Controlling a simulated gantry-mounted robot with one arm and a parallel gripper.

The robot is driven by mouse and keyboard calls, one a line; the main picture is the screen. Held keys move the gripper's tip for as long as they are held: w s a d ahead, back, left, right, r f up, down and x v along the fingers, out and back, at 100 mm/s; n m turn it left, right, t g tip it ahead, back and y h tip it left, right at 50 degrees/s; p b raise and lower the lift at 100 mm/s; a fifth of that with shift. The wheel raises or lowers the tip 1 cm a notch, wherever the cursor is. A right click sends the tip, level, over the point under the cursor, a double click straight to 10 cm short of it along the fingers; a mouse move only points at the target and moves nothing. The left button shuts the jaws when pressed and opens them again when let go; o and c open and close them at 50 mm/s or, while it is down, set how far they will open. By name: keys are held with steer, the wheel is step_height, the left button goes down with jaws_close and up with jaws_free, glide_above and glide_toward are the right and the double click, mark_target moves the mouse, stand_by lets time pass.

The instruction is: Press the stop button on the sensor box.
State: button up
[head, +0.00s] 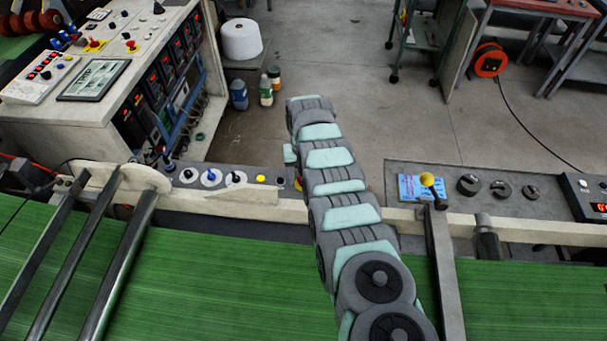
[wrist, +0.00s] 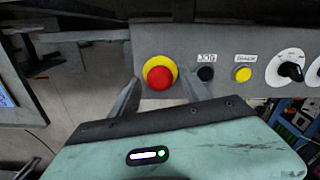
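A round red button with a yellow collar (wrist: 160,74) is mounted on a grey control panel (wrist: 216,84) in the wrist view. My gripper (wrist: 160,86) is open and empty, with its two grey fingers apart on either side of the button in the picture. I cannot tell whether a finger touches it. In the head view, my arm mostly hides this button; only a red and yellow sliver (head: 298,183) shows beside it. My fingers are hidden there. No readable label shows which unit is the sensor box.
Beside the red button are a black JOG button (wrist: 205,73), a yellow button (wrist: 243,74) and a black knob (wrist: 291,71). A box with a red display (head: 590,196) stands at the far right. The green web (head: 220,280) runs below the panels.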

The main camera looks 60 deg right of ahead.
steer(key=shift+r, duration=0.15)
step_height(320, 180, up, 11)
steer(key=p, duration=0.1)
steer(key=shift+f+p, duration=0.2)
steer(key=shift+p, duration=0.2)
stand_by(0.7)
